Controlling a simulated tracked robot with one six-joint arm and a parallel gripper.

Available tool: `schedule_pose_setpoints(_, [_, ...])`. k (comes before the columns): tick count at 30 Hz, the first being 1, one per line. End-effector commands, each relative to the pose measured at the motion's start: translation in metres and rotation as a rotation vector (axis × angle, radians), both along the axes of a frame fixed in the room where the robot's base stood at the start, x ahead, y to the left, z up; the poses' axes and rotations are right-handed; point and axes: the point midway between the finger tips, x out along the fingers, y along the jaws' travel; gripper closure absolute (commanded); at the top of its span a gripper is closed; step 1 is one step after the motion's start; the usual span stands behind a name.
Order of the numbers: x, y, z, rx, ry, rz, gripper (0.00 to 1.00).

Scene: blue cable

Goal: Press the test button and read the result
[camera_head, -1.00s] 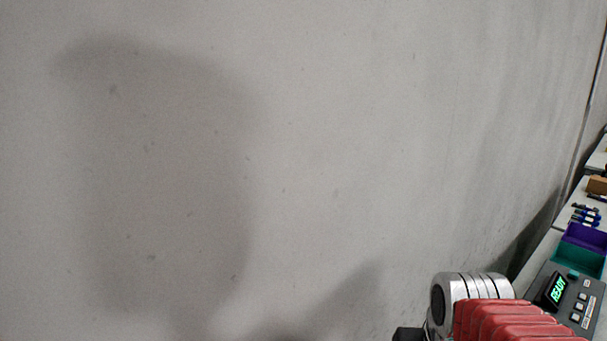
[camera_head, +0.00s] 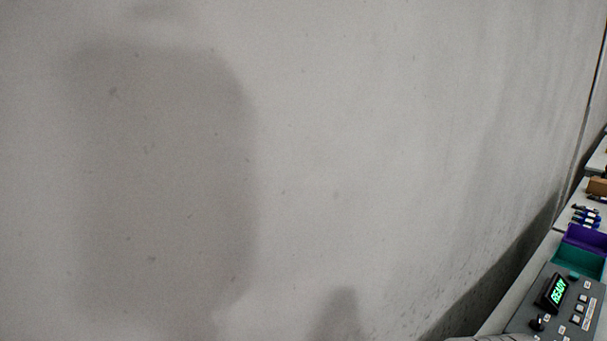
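The tester (camera_head: 519,321) is a dark grey panel on the bench at the lower right. Its tilted black display (camera_head: 553,291) reads READY in green. A black knob (camera_head: 537,323) sits below the display, and several small light buttons (camera_head: 579,308) lie to its right. Which one is the test button cannot be told at this size. My gripper is outside the picture. A pale sliver at the bottom edge may be part of my arm. No blue cable can be made out.
A teal bin (camera_head: 577,261) and a purple bin (camera_head: 586,238) stand behind the tester. Blue-and-black tools (camera_head: 585,216) and a brown box (camera_head: 598,186) lie farther along the bench. A bare grey wall (camera_head: 300,150) fills most of the view.

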Motion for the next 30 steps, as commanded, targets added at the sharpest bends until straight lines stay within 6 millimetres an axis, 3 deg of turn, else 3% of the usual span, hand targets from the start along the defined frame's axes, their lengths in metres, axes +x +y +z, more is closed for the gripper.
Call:
schedule_pose_setpoints(21, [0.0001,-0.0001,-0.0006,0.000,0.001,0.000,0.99])
schedule_pose_setpoints(30, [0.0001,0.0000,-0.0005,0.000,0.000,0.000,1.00])
